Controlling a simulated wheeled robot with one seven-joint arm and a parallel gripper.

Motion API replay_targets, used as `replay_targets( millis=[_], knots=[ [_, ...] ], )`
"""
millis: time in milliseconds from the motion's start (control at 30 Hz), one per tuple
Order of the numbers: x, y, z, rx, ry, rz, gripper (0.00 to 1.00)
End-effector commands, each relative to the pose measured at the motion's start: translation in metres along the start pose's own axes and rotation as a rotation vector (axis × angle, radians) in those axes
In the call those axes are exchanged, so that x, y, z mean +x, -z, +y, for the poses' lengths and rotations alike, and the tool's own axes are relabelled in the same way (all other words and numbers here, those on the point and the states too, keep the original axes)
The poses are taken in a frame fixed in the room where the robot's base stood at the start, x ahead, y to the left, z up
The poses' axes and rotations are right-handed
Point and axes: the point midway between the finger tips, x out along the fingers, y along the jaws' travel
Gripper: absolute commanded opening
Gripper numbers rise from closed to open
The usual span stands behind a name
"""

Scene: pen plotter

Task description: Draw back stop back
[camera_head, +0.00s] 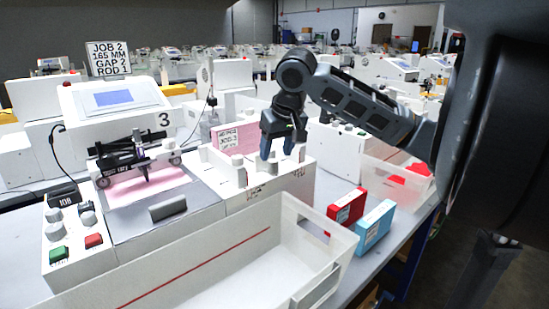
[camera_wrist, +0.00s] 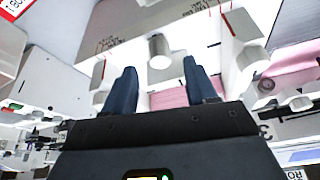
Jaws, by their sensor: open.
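My gripper (camera_head: 279,155) is open, with its fingers pointing down over the white fixture (camera_head: 255,195) to the right of plotter 3. In the wrist view the fingers of my gripper (camera_wrist: 160,72) are apart, and a grey cylindrical knob (camera_wrist: 159,48) shows in line with the gap between them. I cannot tell whether the fingers reach around it; no contact is visible. Another grey knob (camera_wrist: 252,58) stands to its right. The head view shows a grey-topped post (camera_head: 239,170) left of my gripper. No visible label tells which part is the back stop.
Plotter 3 (camera_head: 115,97) stands left, with its pen carriage over pink paper (camera_head: 148,186). A sign (camera_head: 108,58) reads JOB 2, 165 MM, GAP 2, ROD 1. A white bin (camera_head: 215,262) lies in front. Red (camera_head: 346,207) and blue (camera_head: 374,227) boxes sit right of the fixture.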

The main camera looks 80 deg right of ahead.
Motion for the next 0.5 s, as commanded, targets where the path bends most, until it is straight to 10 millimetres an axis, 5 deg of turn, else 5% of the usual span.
replay_targets(
  millis=[200, 500],
  knots=[
    [-0.030, 0.000, -0.001, -0.002, 0.000, 0.002, 0.57],
    [-0.038, -0.001, 0.000, -0.001, 0.000, -0.001, 0.57]
  ],
)
